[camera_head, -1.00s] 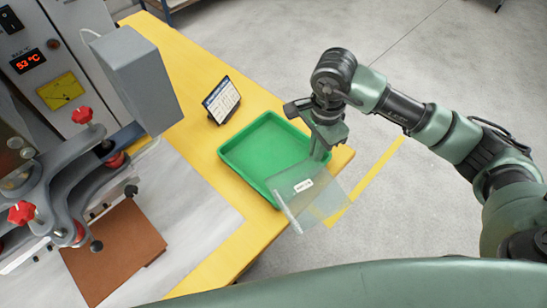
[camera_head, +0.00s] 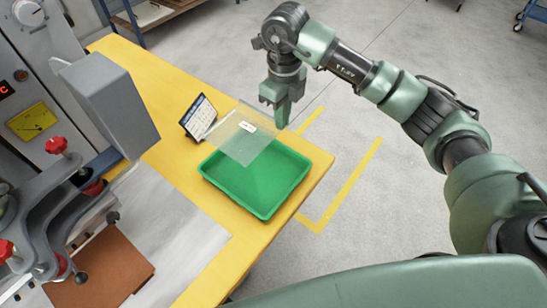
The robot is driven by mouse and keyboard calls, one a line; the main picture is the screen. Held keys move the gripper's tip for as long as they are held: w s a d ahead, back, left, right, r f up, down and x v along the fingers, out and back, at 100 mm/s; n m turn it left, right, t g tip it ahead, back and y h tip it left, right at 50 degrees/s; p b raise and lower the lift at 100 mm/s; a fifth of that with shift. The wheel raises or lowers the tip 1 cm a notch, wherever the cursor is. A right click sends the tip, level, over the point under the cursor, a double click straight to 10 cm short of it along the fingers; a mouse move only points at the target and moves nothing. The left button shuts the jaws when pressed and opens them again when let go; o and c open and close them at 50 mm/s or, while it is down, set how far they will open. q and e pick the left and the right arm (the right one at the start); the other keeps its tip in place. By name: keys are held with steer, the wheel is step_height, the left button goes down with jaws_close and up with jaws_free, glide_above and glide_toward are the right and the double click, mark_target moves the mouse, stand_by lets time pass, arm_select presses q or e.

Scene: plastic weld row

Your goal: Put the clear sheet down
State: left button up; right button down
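The clear sheet (camera_head: 236,142) is see-through with a small white label. It is held tilted above the far-left part of the green tray (camera_head: 302,187). My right gripper (camera_head: 280,120) is at the sheet's right edge and is shut on it, just beyond the tray's far edge. The tray looks empty and stands on the yellow table, near its right edge. My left gripper is not in view.
A small dark-framed display (camera_head: 198,116) stands on the yellow table (camera_head: 165,160), close to the sheet's left side. A grey machine with red knobs (camera_head: 57,145) and a brown plate (camera_head: 105,268) are at the left.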

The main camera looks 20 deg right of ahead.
steer(key=p, duration=0.2)
glide_toward(281, 163)
step_height(281, 163, down, 6)
steer(key=shift+r, duration=0.25)
steer(key=shift+f, duration=0.35)
steer(key=shift+w, duration=0.1)
steer(key=shift+b, duration=0.3)
steer(key=shift+f, duration=0.2)
steer(key=c, duration=1.6)
jaws_free()
steer(key=shift+r, duration=0.1)
steer(key=shift+c, duration=0.2)
